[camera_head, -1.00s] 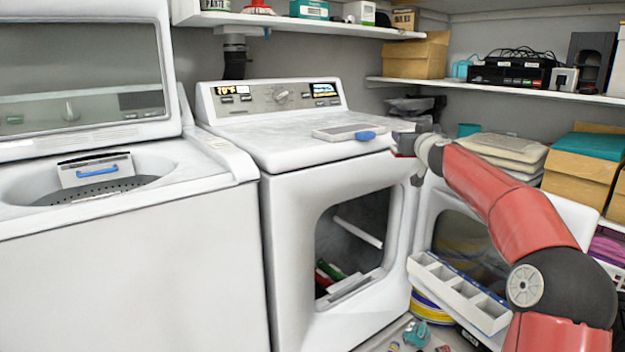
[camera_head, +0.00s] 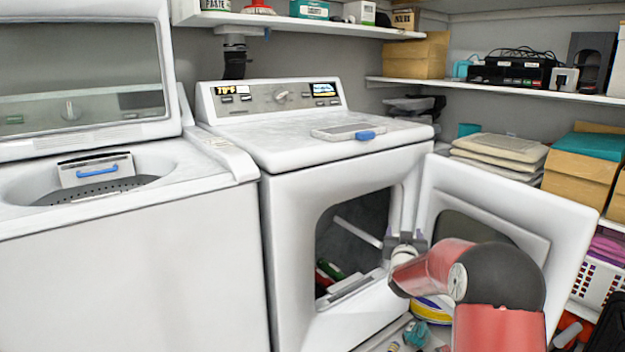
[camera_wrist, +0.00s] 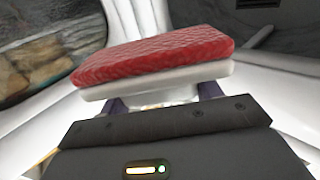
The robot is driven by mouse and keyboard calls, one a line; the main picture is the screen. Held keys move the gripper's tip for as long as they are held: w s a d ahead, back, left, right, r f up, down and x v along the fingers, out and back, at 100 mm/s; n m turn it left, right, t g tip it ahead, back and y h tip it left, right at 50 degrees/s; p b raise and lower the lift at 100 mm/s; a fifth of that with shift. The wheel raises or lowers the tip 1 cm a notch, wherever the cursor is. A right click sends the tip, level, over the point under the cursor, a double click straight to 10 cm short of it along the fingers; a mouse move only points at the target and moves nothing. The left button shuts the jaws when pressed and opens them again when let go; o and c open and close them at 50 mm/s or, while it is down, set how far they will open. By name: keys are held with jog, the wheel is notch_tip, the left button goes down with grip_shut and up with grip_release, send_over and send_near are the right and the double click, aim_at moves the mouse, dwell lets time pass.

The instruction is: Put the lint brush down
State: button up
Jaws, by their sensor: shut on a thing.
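The lint brush (camera_wrist: 155,58) has a textured red top on a flat white base. In the wrist view it lies crosswise just beyond my gripper (camera_wrist: 163,97), which is shut on it. In the head view my gripper (camera_head: 405,240) is in front of the dryer's right side, beside its open doorway and near the open door (camera_head: 500,205). The brush cannot be made out there. The dryer (camera_head: 310,200) has a flat white top, well above my gripper.
A flat lidded case with a blue latch (camera_head: 348,131) lies on the dryer top; the surface around it is mostly clear. Red and green things (camera_head: 330,270) lie in the dryer's opening. The open washer (camera_head: 120,250) is at left. Shelves with boxes stand at right.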

jog(key=s+a+f+n+y, duration=0.2)
jog(key=s+a+f+y, duration=0.2)
jog(key=s+a+f, duration=0.5)
jog(key=s+a, duration=0.1)
jog(key=s, duration=0.3)
jog(key=shift+f+n+t, duration=0.15)
jog(key=shift+n+t, duration=0.15)
jog(key=shift+n, duration=0.1)
jog(key=shift+a, duration=0.1)
jog(key=s+f, duration=0.3)
jog(key=f, duration=0.3)
jog(key=s+f, duration=0.3)
jog(key=f, duration=0.4)
jog(key=shift+s+f, duration=0.3)
jog(key=shift+s, duration=0.1)
